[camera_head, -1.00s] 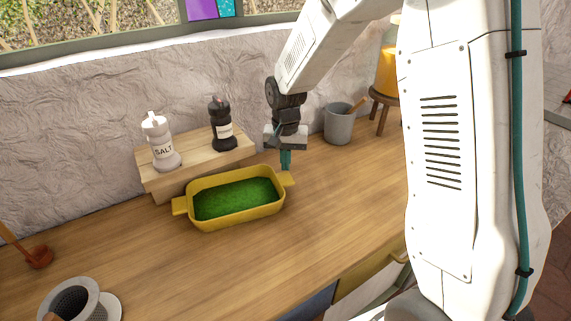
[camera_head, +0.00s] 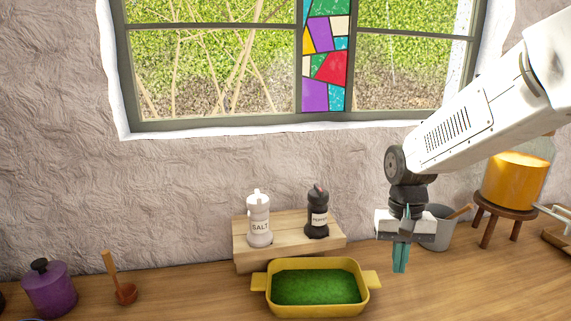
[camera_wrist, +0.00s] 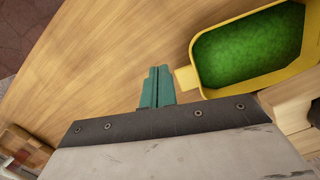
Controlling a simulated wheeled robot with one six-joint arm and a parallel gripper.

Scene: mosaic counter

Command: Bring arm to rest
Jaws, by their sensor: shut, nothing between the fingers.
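My gripper (camera_head: 401,257) points straight down with its teal fingers together and nothing between them. In the head view it hangs above the counter, to the right of the yellow baking dish and in front of the grey pot. In the wrist view the shut fingers (camera_wrist: 157,87) show over bare wood, just left of the dish's handle. My white arm (camera_head: 490,110) reaches in from the upper right.
The yellow dish (camera_head: 262,298) with green contents stands on the wooden counter (camera_head: 190,300). Behind it, a wooden riser (camera_head: 288,248) bears salt (camera_head: 259,222) and pepper (camera_head: 317,215) shakers. Right are a grey pot (camera_head: 442,236) and an orange jar (camera_head: 513,182) on a stool.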

